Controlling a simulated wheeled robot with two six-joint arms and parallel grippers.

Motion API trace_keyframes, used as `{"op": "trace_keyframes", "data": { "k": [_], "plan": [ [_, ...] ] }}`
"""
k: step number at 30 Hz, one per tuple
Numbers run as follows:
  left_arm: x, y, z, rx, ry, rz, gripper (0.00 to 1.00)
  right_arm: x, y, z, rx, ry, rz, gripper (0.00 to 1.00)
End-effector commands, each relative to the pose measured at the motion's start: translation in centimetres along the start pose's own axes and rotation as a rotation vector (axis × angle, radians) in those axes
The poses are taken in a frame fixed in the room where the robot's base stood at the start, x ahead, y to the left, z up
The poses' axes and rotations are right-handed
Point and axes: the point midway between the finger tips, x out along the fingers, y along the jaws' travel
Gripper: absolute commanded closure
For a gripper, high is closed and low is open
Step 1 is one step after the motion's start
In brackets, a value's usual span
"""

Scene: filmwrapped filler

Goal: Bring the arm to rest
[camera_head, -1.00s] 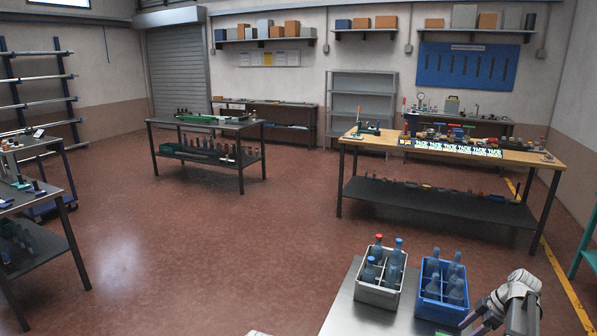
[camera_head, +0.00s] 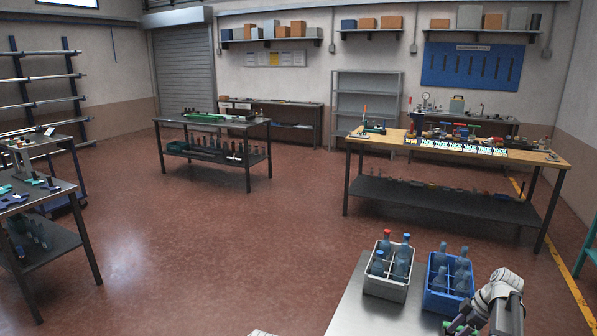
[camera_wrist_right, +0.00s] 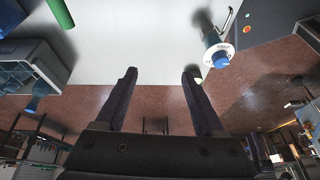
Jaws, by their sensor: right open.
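My right arm (camera_head: 497,292) comes in at the lower right of the head view, in front of the blue crate. Its gripper's fingertips are not clear there. In the right wrist view my right gripper (camera_wrist_right: 159,74) is open, with two dark fingers apart and nothing between them. My left gripper is not in view.
A grey crate (camera_head: 370,286) and a blue crate (camera_head: 432,300), each holding several bottles, stand on the near table (camera_head: 357,318). Open floor (camera_head: 230,240) lies beyond.

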Motion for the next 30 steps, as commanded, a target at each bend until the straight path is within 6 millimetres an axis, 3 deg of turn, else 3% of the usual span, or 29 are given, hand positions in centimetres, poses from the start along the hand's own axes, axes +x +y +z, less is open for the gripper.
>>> {"op": "trace_keyframes", "data": {
  "k": [8,14,21,30],
  "plan": [
    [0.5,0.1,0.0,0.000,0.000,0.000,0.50,3.3,-3.3,-5.1,0.076,-0.062,-0.035,0.29],
    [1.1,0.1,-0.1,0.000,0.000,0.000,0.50,6.8,-7.9,-10.4,0.172,-0.145,-0.054,0.29],
    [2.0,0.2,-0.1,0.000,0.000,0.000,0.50,11.8,-16.8,-17.2,0.334,-0.289,-0.024,0.29],
    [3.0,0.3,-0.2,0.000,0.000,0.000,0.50,15.8,-28.2,-21.7,0.521,-0.416,0.114,0.29]
  ]
}}
